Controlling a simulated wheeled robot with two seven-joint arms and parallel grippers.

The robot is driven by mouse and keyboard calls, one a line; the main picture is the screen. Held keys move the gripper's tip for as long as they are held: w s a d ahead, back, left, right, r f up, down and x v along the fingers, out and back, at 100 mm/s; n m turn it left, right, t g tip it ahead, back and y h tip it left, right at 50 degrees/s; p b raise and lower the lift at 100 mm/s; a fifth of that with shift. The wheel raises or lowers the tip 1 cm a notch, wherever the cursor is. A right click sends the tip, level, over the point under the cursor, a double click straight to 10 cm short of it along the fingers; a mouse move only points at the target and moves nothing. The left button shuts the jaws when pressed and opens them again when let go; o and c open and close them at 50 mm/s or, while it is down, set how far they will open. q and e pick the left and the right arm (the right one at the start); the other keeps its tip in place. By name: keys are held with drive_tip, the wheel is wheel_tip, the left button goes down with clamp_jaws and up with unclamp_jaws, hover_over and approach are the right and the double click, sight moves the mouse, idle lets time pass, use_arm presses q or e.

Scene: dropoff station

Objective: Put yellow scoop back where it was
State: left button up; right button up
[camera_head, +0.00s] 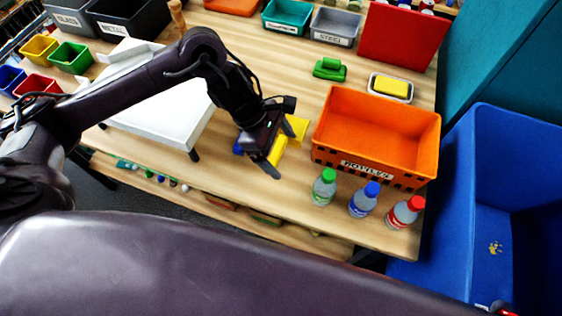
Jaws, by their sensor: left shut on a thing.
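The yellow scoop (279,150) shows partly beside and behind my left gripper (266,164). The gripper is shut on it over the wooden table, just left of the orange crate. Part of the scoop is hidden by the gripper; I cannot tell whether it touches the table. A small blue thing (238,149) shows at the gripper's left side. My right gripper is not in view; a large dark arm part of mine crosses the bottom of the picture.
The orange crate (424,128) stands right of the gripper, with bottles (364,200) in front. A white platform (182,122) is left. A green brush (330,69) and a tray with a yellow sponge (391,87) lie behind. A blue bin (462,215) stands right. Bare table lies behind the gripper.

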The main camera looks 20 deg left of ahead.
use_arm(q)
wheel_tip(320, 180, down, 3)
drive_tip(key=shift+f, duration=0.2)
wheel_tip(320, 180, down, 3)
drive_tip(key=shift+f+p, duration=0.2)
drive_tip(key=shift+p, duration=0.5)
drive_tip(key=shift+f, duration=0.7)
drive_tip(key=o, duration=1.1)
drive_tip(key=shift+r, duration=0.2)
drive_tip(key=shift+a+r, duration=0.15)
drive_tip(key=b+v, duration=0.4)
drive_tip(key=v, duration=0.7)
drive_tip(key=shift+s+a+r, duration=0.1)
drive_tip(key=shift+r, duration=0.25)
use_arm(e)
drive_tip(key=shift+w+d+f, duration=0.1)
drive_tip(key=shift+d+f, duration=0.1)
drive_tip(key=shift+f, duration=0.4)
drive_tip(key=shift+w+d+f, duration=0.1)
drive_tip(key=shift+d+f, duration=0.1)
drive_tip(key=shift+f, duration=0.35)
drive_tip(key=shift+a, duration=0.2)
